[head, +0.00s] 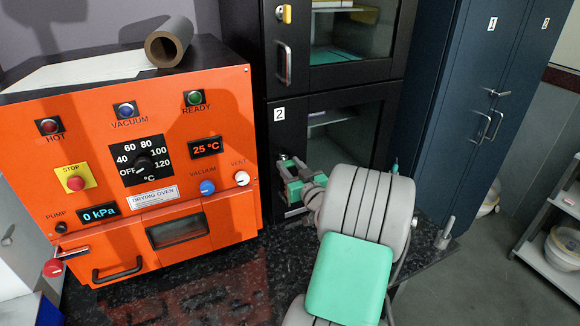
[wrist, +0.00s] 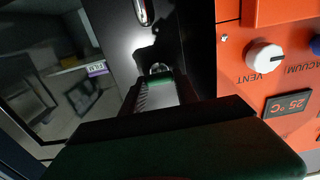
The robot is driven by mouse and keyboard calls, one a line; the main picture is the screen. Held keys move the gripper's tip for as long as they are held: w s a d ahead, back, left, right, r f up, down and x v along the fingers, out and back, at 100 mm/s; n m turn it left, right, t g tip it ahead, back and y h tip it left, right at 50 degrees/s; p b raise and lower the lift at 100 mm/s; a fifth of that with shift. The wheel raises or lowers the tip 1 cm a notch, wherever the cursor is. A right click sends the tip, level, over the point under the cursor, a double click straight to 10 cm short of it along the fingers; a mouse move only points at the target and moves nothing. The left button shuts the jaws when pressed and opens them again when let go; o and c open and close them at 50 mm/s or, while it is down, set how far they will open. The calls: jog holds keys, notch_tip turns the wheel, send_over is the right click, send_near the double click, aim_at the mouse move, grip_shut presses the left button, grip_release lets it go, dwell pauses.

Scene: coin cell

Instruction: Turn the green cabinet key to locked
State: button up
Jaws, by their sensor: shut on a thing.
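The black cabinet's lower door, labelled 2 (head: 279,114), stands right of the oven in the head view. My gripper (head: 287,184) is at the left edge of this door, low down. In the wrist view a small green key (wrist: 161,79) shows between the fingers of my gripper (wrist: 160,88), close against the black door front. The fingers are shut on it. A light metal ring or edge shows just above the key. My gripper hides most of the key and its lock in the head view, so its turn angle cannot be read.
An orange drying oven (head: 222,108) stands close to the left, its white vent knob (head: 242,178) near my gripper. The upper cabinet door has a yellow key (head: 285,13) and a metal handle (head: 283,63). A dark speckled counter (head: 280,262) lies below. Blue lockers (head: 465,100) stand at right.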

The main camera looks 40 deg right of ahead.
jog(key=shift+m, duration=0.3)
grip_shut()
jog(key=m+b, duration=0.2)
jog(key=m, duration=0.1)
jog(key=shift+f, duration=0.1)
jog(key=m, duration=0.5)
jog(key=shift+d+b, duration=0.15)
jog(key=shift+b, duration=0.15)
jog(key=m, duration=0.4)
jog(key=shift+p, duration=0.3)
jog(key=m+p, duration=0.1)
jog(key=m, duration=0.4)
jog(key=shift+f, duration=0.1)
jog(key=shift+m+p, duration=0.3)
jog(key=o, duration=1.3)
grip_release()
jog(key=shift+s, duration=0.1)
jog(key=shift+c, duration=0.2)
